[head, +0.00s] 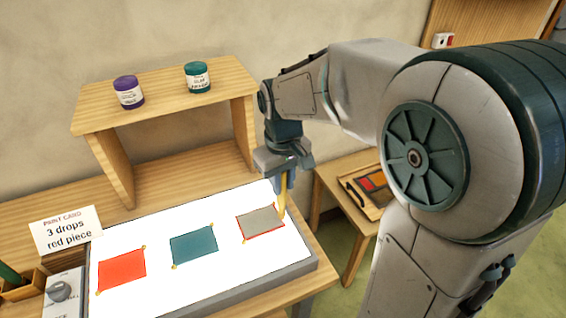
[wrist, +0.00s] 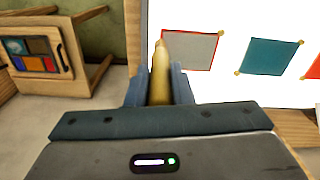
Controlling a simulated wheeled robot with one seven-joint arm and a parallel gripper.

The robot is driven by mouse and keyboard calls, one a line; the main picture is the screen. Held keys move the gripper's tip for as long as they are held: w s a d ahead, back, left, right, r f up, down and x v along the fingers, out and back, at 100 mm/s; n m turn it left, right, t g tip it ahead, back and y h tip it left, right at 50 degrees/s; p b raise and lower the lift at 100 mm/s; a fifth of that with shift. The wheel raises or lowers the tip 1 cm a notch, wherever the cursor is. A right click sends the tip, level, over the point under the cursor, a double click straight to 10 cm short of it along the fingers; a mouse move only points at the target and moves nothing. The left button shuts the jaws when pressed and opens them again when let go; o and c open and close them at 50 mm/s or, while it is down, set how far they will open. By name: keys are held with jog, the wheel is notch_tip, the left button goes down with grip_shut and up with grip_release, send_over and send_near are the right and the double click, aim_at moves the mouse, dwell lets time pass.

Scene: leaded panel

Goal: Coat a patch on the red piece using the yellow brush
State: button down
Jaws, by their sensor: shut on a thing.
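My gripper (head: 284,166) is shut on the yellow brush (head: 283,196), which points down over the right end of the white panel (head: 215,220). In the wrist view the brush (wrist: 161,75) stands between the fingers, its tip at the left edge of a grey piece with a thin red border (wrist: 190,50). That grey piece (head: 260,222) is the rightmost on the panel. I cannot tell whether the tip touches it. A plain red piece (head: 121,270) lies at the panel's left, and a teal piece (head: 194,245) lies between them.
A paint card (head: 66,231) reading "3 drops red piece" stands at the panel's left. A purple-lidded jar (head: 128,92) and a teal jar (head: 197,77) stand on the wooden shelf (head: 165,95) behind. A small side table with a tray (head: 370,188) is at right.

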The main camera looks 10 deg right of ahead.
jog(key=shift+a+f, duration=0.2)
jog(key=shift+f, duration=0.2)
jog(key=shift+w+d+r+p, duration=0.1)
jog(key=shift+d+r+p, duration=0.05)
jog(key=shift+r+p, duration=0.35)
jog(key=shift+w+d+r+p, duration=0.1)
jog(key=shift+r+p, duration=0.2)
jog(key=shift+r, duration=0.25)
jog(key=shift+s+r+p, duration=0.25)
jog(key=shift+r+p, duration=0.35)
jog(key=shift+r, duration=0.25)
notch_tip(320, 180, up, 4)
jog(key=p, duration=0.3)
jog(key=shift+r, duration=0.15)
